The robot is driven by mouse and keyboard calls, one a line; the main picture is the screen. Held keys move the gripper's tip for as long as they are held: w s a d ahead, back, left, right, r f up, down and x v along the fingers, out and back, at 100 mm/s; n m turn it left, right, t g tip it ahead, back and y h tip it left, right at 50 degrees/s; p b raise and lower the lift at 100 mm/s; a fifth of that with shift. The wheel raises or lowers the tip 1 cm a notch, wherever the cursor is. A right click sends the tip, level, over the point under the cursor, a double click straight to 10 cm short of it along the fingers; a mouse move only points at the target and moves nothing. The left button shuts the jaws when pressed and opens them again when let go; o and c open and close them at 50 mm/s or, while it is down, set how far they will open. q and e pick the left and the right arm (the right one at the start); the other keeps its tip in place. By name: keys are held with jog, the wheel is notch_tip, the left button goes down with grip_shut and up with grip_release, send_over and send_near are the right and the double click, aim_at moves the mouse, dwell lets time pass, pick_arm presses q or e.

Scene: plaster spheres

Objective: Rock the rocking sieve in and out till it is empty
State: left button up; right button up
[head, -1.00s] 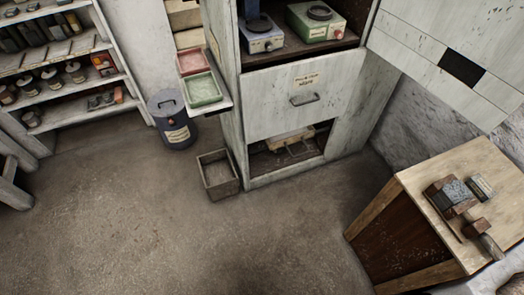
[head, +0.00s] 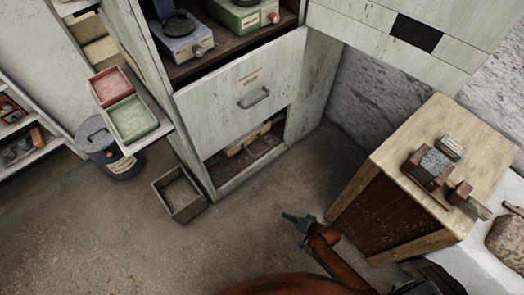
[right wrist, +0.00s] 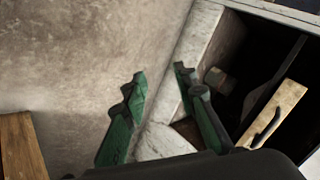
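In the lower opening of the tall cabinet sits a pale wooden, box-like thing (head: 248,143) that may be the rocking sieve. Its inside and contents are hidden. In the right wrist view a pale wooden front with a dark handle (right wrist: 275,115) shows inside the dark opening at right, apparently the same thing. My right gripper (head: 288,216) is low over the floor, in front of the cabinet and apart from it. In the right wrist view its green fingers (right wrist: 158,80) are spread with nothing between them. My left gripper is not in view.
A wooden crate (head: 158,190) and a lidded grey bin (head: 99,134) stand on the floor left of the cabinet (head: 225,92). A wooden bench (head: 400,150) with blocks on it stands at right, close to my right arm.

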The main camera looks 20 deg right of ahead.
jog(key=w+r+m+t+y+b, duration=0.15)
jog(key=w+r, duration=0.25)
jog(key=w, duration=0.4)
jog(key=w+r+m+t+p, duration=0.1)
jog(key=w+r+m+t, duration=0.2)
jog(key=w, duration=0.4)
jog(key=m+t+b, duration=0.1)
jog(key=m+t, duration=0.1)
jog(key=m, duration=0.1)
send_near(264, 152)
jog(key=w+f, duration=0.2)
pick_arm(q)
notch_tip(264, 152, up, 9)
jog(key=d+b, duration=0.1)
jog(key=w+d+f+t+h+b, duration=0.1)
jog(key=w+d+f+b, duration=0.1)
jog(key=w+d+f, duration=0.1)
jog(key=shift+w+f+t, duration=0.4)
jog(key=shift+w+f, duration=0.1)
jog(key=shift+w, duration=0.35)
pick_arm(e)
jog(key=shift+a+r+x, duration=0.1)
jog(key=shift+r+x, duration=0.05)
jog(key=shift+x, duration=1.2)
jog(key=shift+a+r+x, duration=0.1)
jog(key=shift+r+x, duration=0.05)
jog(key=shift+x, duration=1.2)
jog(key=shift+a+r+x, duration=0.1)
jog(key=shift+r+x, duration=0.05)
jog(key=shift+x, duration=1.2)
